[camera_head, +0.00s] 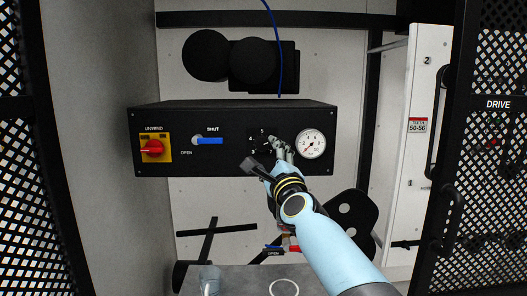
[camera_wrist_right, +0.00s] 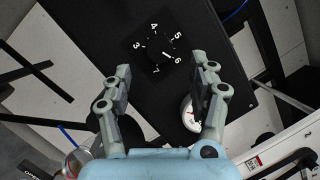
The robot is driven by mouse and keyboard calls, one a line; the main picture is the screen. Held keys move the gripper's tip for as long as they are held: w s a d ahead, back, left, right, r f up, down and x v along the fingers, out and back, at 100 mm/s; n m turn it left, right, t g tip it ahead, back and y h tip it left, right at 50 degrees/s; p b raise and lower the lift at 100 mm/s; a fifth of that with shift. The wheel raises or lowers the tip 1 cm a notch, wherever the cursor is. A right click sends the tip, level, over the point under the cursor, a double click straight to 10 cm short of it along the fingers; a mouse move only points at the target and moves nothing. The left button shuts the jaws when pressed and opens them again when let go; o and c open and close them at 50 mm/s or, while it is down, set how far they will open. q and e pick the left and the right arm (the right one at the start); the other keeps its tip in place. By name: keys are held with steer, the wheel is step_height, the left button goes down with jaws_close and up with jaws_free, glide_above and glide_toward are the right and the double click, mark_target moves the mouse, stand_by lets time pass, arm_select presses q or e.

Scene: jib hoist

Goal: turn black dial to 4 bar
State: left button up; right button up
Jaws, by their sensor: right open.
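The black dial (camera_head: 264,145) sits on the front of a black panel box, partly covered by my right gripper (camera_head: 267,156) in the head view. No contact with the dial is visible. My left gripper is not in view.
A white round gauge (camera_head: 311,144) is right of the dial, its red needle toward the lower left. A blue lever (camera_head: 209,141) at SHUT and a red rotary switch (camera_head: 153,148) on a yellow plate are to its left. Mesh doors (camera_head: 497,150) flank the cabinet.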

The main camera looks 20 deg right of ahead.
mark_target(263, 146)
steer(key=b+x, duration=0.1)
steer(key=x, duration=0.3)
steer(key=shift+w, duration=0.2)
steer(key=shift+w+r, duration=0.15)
steer(key=shift+w, duration=0.4)
steer(key=c, duration=1.1)
